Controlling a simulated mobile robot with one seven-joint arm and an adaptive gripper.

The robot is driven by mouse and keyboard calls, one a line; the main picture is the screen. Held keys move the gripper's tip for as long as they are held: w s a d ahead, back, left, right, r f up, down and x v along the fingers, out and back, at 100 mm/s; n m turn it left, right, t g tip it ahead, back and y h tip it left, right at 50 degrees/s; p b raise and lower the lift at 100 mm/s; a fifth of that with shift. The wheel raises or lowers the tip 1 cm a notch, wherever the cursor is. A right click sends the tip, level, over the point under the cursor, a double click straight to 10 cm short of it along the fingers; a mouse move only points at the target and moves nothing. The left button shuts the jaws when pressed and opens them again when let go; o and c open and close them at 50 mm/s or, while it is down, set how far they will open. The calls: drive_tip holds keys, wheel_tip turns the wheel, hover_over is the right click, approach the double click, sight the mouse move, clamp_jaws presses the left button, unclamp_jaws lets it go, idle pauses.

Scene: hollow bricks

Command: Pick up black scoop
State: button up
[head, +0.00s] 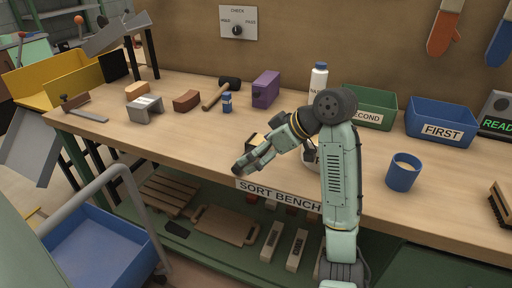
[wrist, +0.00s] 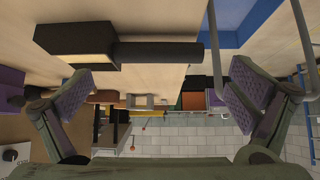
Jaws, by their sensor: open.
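The black scoop (wrist: 75,38) shows in the upper left of the wrist view as a boxy black head with a tan face. Its thick round black handle (wrist: 160,52) points right, across the space between the fingers. In the head view, part of a black and tan thing that looks like the scoop's head (head: 256,140) shows on the bench just behind my gripper (head: 243,168); the rest is hidden by the arm. My gripper is open and empty, its fingers spread on both sides in the wrist view (wrist: 160,97). It is low over the bench near the front edge, apart from the scoop.
A white container (head: 311,160) stands partly hidden behind my arm. A blue cup (head: 403,173) is to the right.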

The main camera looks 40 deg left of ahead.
drive_tip(key=shift+p+x, duration=0.9)
drive_tip(key=shift+x, duration=2.05)
drive_tip(key=shift+w+r, duration=0.1)
drive_tip(key=shift+w, duration=0.05)
drive_tip(key=c, duration=1.3)
drive_tip(key=shift+r+b, duration=0.35)
drive_tip(key=shift+r, duration=0.5)
drive_tip(key=shift+s+d+r+b, duration=0.15)
drive_tip(key=shift+r+b, duration=0.1)
drive_tip(key=shift+r, duration=0.2)
drive_tip(key=shift+s+a+r+b, duration=0.1)
drive_tip(key=shift+r+b, duration=0.1)
drive_tip(key=shift+r, duration=0.25)
drive_tip(key=s+d, duration=0.2)
drive_tip(key=s, duration=0.2)
drive_tip(key=s+d+r+b, duration=0.1)
drive_tip(key=s+d, duration=0.2)
drive_tip(key=s, duration=0.1)
drive_tip(key=s+d+b, duration=0.1)
drive_tip(key=s+d, duration=0.2)
drive_tip(key=s, duration=0.2)
drive_tip(key=shift+s+d+r, duration=0.1)
drive_tip(key=shift+r, duration=0.15)
